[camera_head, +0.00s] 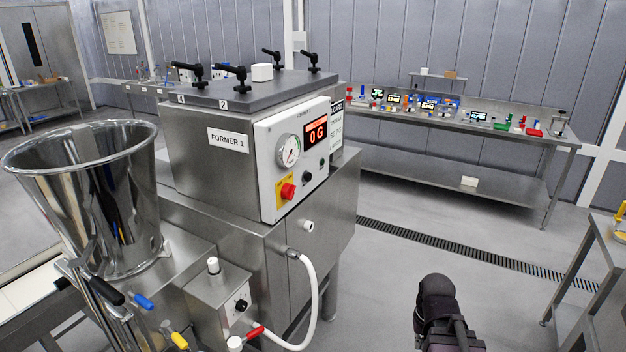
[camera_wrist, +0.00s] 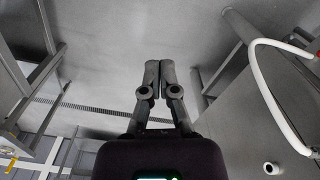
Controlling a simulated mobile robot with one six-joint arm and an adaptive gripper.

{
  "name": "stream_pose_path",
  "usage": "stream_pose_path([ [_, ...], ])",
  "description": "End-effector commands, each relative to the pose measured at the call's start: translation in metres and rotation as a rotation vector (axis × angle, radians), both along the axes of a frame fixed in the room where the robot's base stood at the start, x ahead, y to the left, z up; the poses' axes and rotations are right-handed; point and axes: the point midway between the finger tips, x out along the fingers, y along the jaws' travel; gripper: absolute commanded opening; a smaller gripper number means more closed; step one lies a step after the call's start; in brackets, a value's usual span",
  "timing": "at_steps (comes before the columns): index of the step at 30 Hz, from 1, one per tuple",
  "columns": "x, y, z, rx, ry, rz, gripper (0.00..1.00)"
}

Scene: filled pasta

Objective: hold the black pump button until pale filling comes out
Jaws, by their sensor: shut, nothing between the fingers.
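The steel former (camera_head: 215,175), labelled FORMER 1, stands in the middle of the head view. Its white panel has a gauge, a display (camera_head: 318,133) reading 0 G, a red button on yellow and a small black round control (camera_head: 307,177). A small steel box (camera_head: 205,300) in front carries a black control (camera_head: 241,304) on a white plate. I cannot tell which black control is the pump button. A white hose (camera_head: 313,300) curves beside the former and shows in the wrist view (camera_wrist: 263,75). My gripper (camera_wrist: 153,68) is shut and empty, apart from these controls.
A shiny steel hopper (camera_head: 85,205) stands at left, with coloured handles below it. Open floor lies right of the former, crossed by a drain grate (camera_head: 450,248). A long bench (camera_head: 470,125) with coloured items stands at the back. Another table edge (camera_head: 600,240) is at right.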

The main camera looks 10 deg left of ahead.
Motion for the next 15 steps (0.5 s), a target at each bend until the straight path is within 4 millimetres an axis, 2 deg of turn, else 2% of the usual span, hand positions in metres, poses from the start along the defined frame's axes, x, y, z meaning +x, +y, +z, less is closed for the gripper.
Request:
stream_pose_path([
  [5, 0.002, 0.001, 0.0, 0.003, -0.005, 0.0, 0.0],
  [8, 0.01, 0.005, 0.002, 0.016, -0.022, 0.001, 0.0],
  [10, 0.02, 0.01, 0.004, 0.032, -0.047, 0.001, 0.0],
  [12, 0.035, 0.031, 0.006, 0.057, -0.082, 0.008, 0.0],
  [15, 0.062, 0.049, 0.013, 0.107, -0.15, 0.005, 0.0],
])
